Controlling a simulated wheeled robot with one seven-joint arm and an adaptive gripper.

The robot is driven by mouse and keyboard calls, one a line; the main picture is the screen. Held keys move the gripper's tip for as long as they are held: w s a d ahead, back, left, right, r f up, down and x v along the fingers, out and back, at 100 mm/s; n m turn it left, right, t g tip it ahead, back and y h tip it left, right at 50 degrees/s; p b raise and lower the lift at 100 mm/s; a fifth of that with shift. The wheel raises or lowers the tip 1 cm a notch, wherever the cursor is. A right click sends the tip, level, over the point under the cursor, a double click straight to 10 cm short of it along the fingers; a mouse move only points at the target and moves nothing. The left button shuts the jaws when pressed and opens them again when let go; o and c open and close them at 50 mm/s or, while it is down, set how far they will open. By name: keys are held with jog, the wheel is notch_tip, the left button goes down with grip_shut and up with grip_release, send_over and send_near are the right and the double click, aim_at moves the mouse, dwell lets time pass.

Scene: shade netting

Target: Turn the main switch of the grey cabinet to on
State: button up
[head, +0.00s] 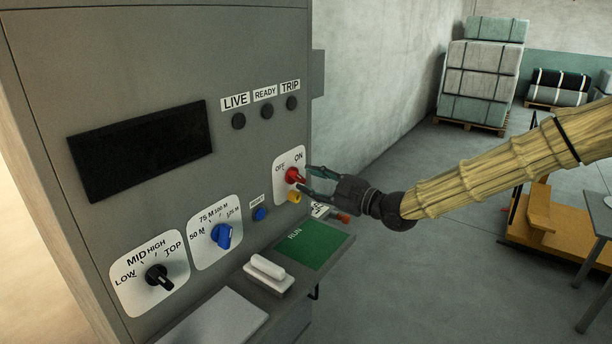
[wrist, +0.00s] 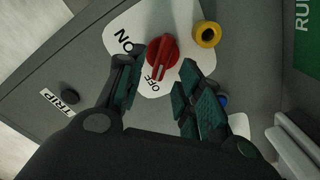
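The grey cabinet (head: 190,60) fills the left of the head view. Its main switch is a red knob (head: 292,175) on a white plate marked OFF and ON. In the wrist view the red knob (wrist: 163,55) has its ridge towards the OFF label (wrist: 154,80); the ON label (wrist: 126,42) is to its left. My gripper (head: 306,178) is at the switch, reaching in from the right. In the wrist view my gripper (wrist: 160,68) is open, one finger on each side of the knob, with gaps showing. I cannot tell how deep the fingertips reach.
A yellow ring-shaped part (wrist: 207,34) sits close beside the knob. A blue button (head: 260,214), blue dial (head: 221,236) and black dial (head: 158,277) are further left. The lamps (head: 267,111) and screen (head: 140,150) are dark. A shelf with a green RUN panel (head: 315,246) juts out below.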

jog(key=shift+x, duration=1.35)
jog(key=shift+w+f, duration=0.1)
grip_shut()
